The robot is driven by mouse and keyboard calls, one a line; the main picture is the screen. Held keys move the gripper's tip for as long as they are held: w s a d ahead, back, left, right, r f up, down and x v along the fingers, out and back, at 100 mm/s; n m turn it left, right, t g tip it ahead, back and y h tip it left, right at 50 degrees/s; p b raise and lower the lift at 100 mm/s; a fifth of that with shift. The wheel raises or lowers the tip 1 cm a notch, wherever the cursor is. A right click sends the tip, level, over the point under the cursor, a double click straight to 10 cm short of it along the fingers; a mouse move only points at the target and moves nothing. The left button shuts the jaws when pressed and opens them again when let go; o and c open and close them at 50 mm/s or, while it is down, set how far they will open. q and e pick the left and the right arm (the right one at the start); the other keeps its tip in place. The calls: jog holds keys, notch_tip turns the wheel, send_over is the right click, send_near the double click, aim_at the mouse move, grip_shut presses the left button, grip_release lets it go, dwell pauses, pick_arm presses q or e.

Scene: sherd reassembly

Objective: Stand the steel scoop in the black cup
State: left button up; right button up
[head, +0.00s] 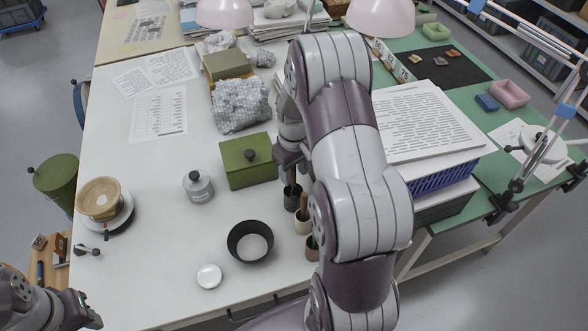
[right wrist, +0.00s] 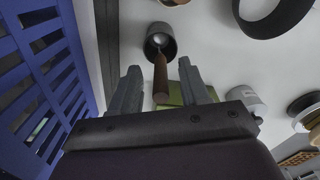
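The black cup (head: 292,203) stands on the white table, just below my right gripper (head: 291,165). In the right wrist view the cup (right wrist: 152,33) shows from above. The steel scoop (right wrist: 160,75) stands in it, its pale metal end inside the cup and its brown handle rising towards my right gripper (right wrist: 160,82). The fingers are apart, one on each side of the handle, with gaps visible between them and it. In the head view my own arm hides part of this area. My left gripper (head: 80,312) is at the lower left corner, cut by the frame edge.
A green box (head: 235,173), a lidded grey jar (head: 198,188) and a black ring-shaped bowl (head: 238,254) are to the left. A blue crate (head: 445,177) is to the right.

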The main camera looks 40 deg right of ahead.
notch_tip(320, 180, up, 13)
dwell(0.3)
jog(key=shift+f, duration=0.15)
dwell(0.5)
jog(key=s+a+f, duration=0.2)
jog(key=s+a, duration=0.3)
jog(key=a, duration=0.3)
jog(key=s+a+f+t+p, duration=0.1)
jog(key=s+a, duration=0.4)
jog(key=a, duration=0.3)
jog(key=shift+s+f, duration=0.3)
jog(key=shift+f, duration=0.1)
